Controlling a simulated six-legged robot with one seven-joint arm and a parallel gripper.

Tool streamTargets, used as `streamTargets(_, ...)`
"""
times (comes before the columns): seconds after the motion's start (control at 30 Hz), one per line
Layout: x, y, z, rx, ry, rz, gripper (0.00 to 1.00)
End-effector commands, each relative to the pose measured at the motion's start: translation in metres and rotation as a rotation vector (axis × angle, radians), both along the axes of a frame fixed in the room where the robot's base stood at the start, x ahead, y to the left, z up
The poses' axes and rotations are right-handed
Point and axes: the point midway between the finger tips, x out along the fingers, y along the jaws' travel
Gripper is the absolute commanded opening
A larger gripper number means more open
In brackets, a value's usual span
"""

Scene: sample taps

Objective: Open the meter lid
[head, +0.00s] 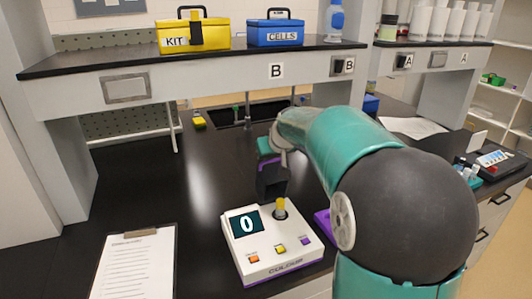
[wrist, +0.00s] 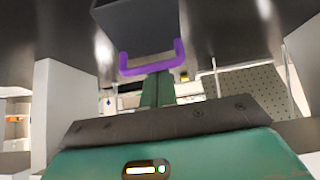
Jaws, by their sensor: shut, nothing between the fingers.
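The white colour meter (head: 275,257) sits on the black bench, with a display reading 0 and orange, yellow and purple buttons. A yellow-topped piece (head: 281,206) stands in the round well on its top. A dark box-shaped part with a purple handle, seemingly the lid (head: 271,184), is up behind the well; I cannot tell whether it joins the meter. It also shows in the wrist view (wrist: 135,25). My gripper (wrist: 157,90) is shut, its green fingers at the purple handle (wrist: 133,70), seemingly within its loop. In the head view the fingertips are hidden.
A clipboard (head: 133,265) lies left of the meter. A purple object (head: 323,221) lies right of it, partly behind my arm. The shelf (head: 190,63) with a KIT box (head: 194,34) and CELLS box (head: 275,32) overhangs the back.

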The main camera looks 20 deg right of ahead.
Motion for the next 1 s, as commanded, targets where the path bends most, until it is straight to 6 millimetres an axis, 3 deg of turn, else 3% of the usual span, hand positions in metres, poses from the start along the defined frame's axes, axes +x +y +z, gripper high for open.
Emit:
streamTargets(0.33, -0.007, 0.000, 0.001, 0.001, -0.001, -0.001, 0.00)
streamTargets(1.0, 0.001, 0.002, 0.011, 0.001, -0.002, 0.001, 0.00)
